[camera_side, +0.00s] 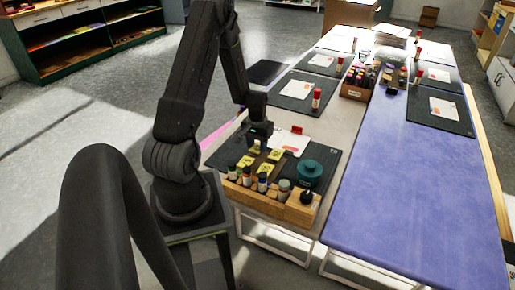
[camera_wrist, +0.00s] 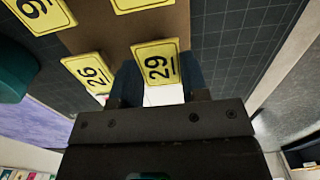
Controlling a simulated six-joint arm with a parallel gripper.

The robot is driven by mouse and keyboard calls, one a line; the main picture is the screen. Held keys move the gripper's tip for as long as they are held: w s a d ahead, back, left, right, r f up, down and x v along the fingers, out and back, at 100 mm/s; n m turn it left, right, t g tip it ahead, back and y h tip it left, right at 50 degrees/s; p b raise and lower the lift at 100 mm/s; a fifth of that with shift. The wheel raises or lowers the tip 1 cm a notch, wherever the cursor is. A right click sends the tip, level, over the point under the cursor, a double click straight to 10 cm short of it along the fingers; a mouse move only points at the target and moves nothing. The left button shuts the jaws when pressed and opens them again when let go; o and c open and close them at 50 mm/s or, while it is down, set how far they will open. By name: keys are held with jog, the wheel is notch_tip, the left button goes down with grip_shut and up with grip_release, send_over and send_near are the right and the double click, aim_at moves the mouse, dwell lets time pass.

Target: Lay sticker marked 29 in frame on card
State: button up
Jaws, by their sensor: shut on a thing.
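The yellow sticker marked 29 (camera_wrist: 157,62) shows in the wrist view between the two fingers of my gripper (camera_wrist: 160,78). My gripper is shut on it, close over a brown board (camera_wrist: 110,32). Another yellow sticker, marked 26 (camera_wrist: 88,72), lies beside it on the left. In the side view my gripper (camera_side: 258,140) points down over the near end of the table. The white card (camera_side: 290,143) with a red clip lies just right of it on a dark mat. The frame on the card is too small to make out.
A wooden rack (camera_side: 268,204) with several small bottles stands along the table's near edge. More mats with cards and red-capped sticks lie farther back. A blue table (camera_side: 405,190) adjoins on the right.

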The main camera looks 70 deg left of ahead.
aim_at(258, 146)
jog(key=shift+r, duration=2.5)
jog(key=shift+w+a+n, duration=0.3)
jog(key=shift+a+n, duration=0.05)
jog(key=shift+n, duration=0.25)
jog(key=w+a+n, duration=0.2)
jog(key=n, duration=0.2)
jog(key=w+a+n, duration=0.2)
jog(key=n, duration=0.3)
jog(key=w+a+f+n, duration=0.1)
jog(key=w+a+n, duration=0.1)
jog(key=n, duration=0.2)
jog(key=shift+w+a+n, duration=0.2)
jog(key=shift+w+n, duration=0.15)
jog(key=shift+n, duration=0.05)
jog(key=n, duration=0.1)
jog(key=w+a+n, duration=0.1)
jog(key=shift+n, duration=0.3)
jog(key=shift+w+f, duration=0.1)
jog(key=shift+f, duration=2.35)
jog(key=shift+f, duration=0.55)
